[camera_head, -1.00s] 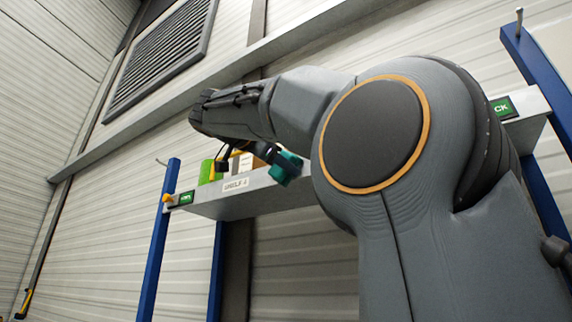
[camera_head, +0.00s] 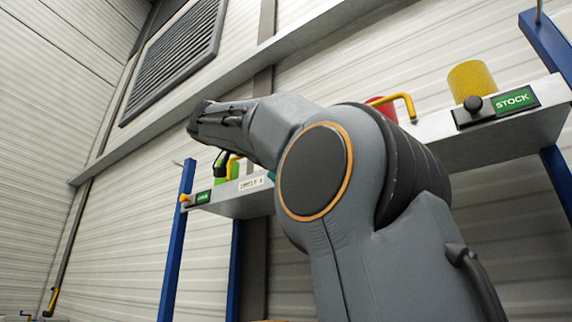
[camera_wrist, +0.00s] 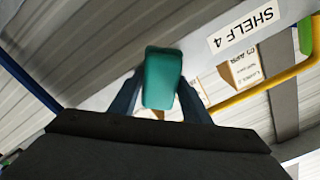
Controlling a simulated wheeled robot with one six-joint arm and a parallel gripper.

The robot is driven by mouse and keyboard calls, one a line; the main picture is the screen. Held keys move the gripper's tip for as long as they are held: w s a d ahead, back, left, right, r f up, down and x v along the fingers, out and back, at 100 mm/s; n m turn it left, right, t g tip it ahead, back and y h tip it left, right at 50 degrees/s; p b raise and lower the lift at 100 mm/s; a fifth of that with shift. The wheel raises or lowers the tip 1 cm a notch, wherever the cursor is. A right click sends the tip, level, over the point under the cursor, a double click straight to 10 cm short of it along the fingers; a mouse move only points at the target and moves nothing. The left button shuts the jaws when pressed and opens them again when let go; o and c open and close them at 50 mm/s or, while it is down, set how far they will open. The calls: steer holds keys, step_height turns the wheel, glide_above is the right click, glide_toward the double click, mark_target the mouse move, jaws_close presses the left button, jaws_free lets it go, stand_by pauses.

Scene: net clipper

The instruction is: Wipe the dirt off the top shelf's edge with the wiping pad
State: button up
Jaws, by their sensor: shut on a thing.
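The wiping pad (camera_wrist: 162,76) is a teal block. My gripper (camera_wrist: 160,93) is shut on it, with one finger on each side. In the wrist view the pad overlaps the pale front edge of the top shelf (camera_wrist: 205,47); I cannot tell whether it touches. In the head view the shelf's front edge (camera_head: 228,206) shows at left, and its right part (camera_head: 495,146) shows at right. My arm hides the middle of the shelf, and the gripper and pad are mostly behind it. I cannot make out the dirt in either view.
A "SHELF 4" label (camera_wrist: 243,27) is on the edge, near cardboard boxes (camera_wrist: 243,68) and a yellow bar (camera_wrist: 262,92). A yellow cylinder (camera_head: 473,83) and a red item (camera_head: 383,107) stand on the shelf at right. Blue posts (camera_head: 178,240) hold the shelf.

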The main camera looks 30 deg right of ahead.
steer(key=shift+w+a, duration=0.2)
steer(key=shift+w, duration=0.45)
steer(key=shift+a, duration=0.1)
steer(key=shift+a+f, duration=0.1)
steer(key=shift+a, duration=0.05)
steer(key=shift+b+v, duration=0.8)
steer(key=shift+v, duration=1.9)
steer(key=shift+s, duration=0.1)
steer(key=b+v, duration=0.1)
steer(key=v, duration=0.2)
